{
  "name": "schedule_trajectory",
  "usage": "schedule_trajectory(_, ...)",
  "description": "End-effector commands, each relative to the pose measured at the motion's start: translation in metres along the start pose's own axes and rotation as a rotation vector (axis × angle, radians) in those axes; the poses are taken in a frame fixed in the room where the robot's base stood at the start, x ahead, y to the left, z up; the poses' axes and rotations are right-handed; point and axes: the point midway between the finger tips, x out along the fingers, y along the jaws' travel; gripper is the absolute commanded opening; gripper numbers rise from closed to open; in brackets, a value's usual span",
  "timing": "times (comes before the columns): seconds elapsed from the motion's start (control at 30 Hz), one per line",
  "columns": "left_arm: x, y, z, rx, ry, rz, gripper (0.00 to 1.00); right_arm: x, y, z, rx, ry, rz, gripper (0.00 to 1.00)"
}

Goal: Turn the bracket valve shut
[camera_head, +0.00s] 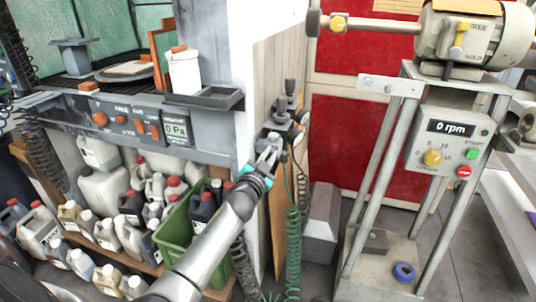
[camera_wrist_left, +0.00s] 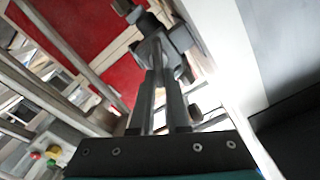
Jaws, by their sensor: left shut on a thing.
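The bracket valve (camera_head: 281,118) is a dark grey fitting on the wall edge right of the white post, with small round gauges beside it. My left gripper (camera_head: 269,149) reaches up to it from below, its fingertips at the lower part of the valve. In the left wrist view, the two long fingers of the left gripper (camera_wrist_left: 163,76) run close together up to the grey valve body (camera_wrist_left: 177,40). They are shut on a part of the valve; the gripped part is mostly hidden between the fingers. My right gripper is not in view.
A green coiled hose (camera_head: 293,240) hangs below the valve. A metal stand (camera_head: 385,170) with a motor (camera_head: 475,38) and a control box reading 0 rpm (camera_head: 448,143) stands to the right. A green crate (camera_head: 178,235) and several bottles are at lower left.

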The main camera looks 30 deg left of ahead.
Motion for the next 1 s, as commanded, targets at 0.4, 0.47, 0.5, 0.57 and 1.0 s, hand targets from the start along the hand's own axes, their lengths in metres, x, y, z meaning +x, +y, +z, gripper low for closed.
schedule_trajectory(0.4,-0.002,0.009,0.011,0.399,-0.02,0.008,0.0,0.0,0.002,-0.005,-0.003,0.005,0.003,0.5)
schedule_trajectory(0.47,-0.002,0.01,0.012,0.455,-0.02,0.008,0.0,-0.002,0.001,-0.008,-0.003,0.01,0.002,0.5)
schedule_trajectory(0.5,-0.002,0.01,0.012,0.494,-0.02,0.009,0.0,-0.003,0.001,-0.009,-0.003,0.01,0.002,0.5)
schedule_trajectory(0.57,-0.002,0.01,0.012,0.551,-0.02,0.009,0.0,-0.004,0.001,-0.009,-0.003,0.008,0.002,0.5)
schedule_trajectory(1.0,-0.002,0.012,0.016,0.9,-0.021,0.009,0.0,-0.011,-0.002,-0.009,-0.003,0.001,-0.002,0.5)
